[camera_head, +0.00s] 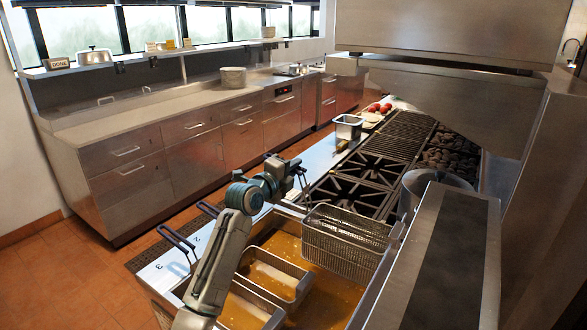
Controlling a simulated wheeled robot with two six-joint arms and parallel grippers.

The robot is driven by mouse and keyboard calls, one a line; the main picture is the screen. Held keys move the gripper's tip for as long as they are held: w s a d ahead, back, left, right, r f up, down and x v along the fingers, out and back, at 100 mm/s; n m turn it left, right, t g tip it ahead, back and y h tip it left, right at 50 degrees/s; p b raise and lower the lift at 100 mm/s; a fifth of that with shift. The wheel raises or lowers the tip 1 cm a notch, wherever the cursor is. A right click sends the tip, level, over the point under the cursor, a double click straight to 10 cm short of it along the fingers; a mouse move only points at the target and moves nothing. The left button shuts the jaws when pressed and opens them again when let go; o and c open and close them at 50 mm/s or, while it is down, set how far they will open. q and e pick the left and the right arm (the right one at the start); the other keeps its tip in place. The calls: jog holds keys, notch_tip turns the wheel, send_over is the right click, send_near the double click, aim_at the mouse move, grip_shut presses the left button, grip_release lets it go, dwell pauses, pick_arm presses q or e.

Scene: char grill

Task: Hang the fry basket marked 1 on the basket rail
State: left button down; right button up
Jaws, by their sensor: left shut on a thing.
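A wire fry basket (345,243) is raised above the oil of the fryer at the right, near the burners. No number shows on it. My left gripper (299,174) is shut on the basket's handle, at the basket's upper left. The handle is mostly hidden by the gripper. The basket's right end is close to the metal edge at the fryer's right side. I cannot tell whether it touches a rail there. My right gripper is not in view.
Two other baskets sit in the fryer, one in the middle (272,277) and one nearer, partly behind my arm. Their dark handles stick out left over a counter strip marked 2 and 3. Burners (366,170) lie behind. A metal pan (348,127) stands farther back.

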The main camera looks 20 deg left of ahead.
pick_arm(q)
jog(key=c, duration=1.4)
grip_release()
jog(key=shift+r, duration=0.1)
jog(key=shift+s+a+f+b, duration=0.2)
jog(key=shift+s+b, duration=0.1)
jog(key=shift+s, duration=0.15)
jog(key=b+v, duration=0.3)
jog(key=v, duration=0.7)
jog(key=shift+d+r, duration=0.1)
jog(key=shift+r, duration=0.05)
